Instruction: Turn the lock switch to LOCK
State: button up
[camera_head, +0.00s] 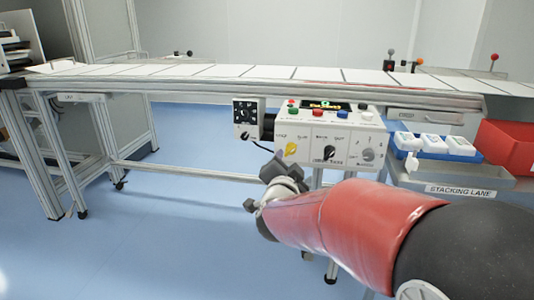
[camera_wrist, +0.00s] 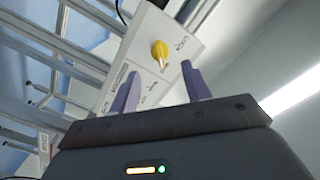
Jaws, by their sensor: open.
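A white control box (camera_head: 330,128) hangs below the conveyor. Its front carries a yellow knob (camera_head: 291,149) at the left, a black knob (camera_head: 329,152) in the middle and a grey knob (camera_head: 368,154) at the right. The yellow knob looks like the lock switch, but its labels are too small to read surely. My gripper (camera_head: 272,172) is just below and left of the box in the head view. In the wrist view my gripper (camera_wrist: 160,82) has its two purple fingers apart and empty, with the yellow knob (camera_wrist: 159,50) ahead, apart from them.
A small black panel (camera_head: 245,117) with a dangling cable sits left of the box. A grey bin labelled STACKING LANE (camera_head: 459,190), a blue tray (camera_head: 404,147) and a red bin (camera_head: 506,143) stand at the right. The conveyor (camera_head: 215,84) runs above; blue floor is open at left.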

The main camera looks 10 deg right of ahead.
aim_at(291, 152)
jog(key=shift+m+h, duration=0.3)
jog(key=shift+h, duration=0.1)
jog(key=x, duration=0.8)
jog(key=shift+w+a+p, duration=0.1)
jog(key=shift+p, duration=0.25)
jog(key=c, duration=1)
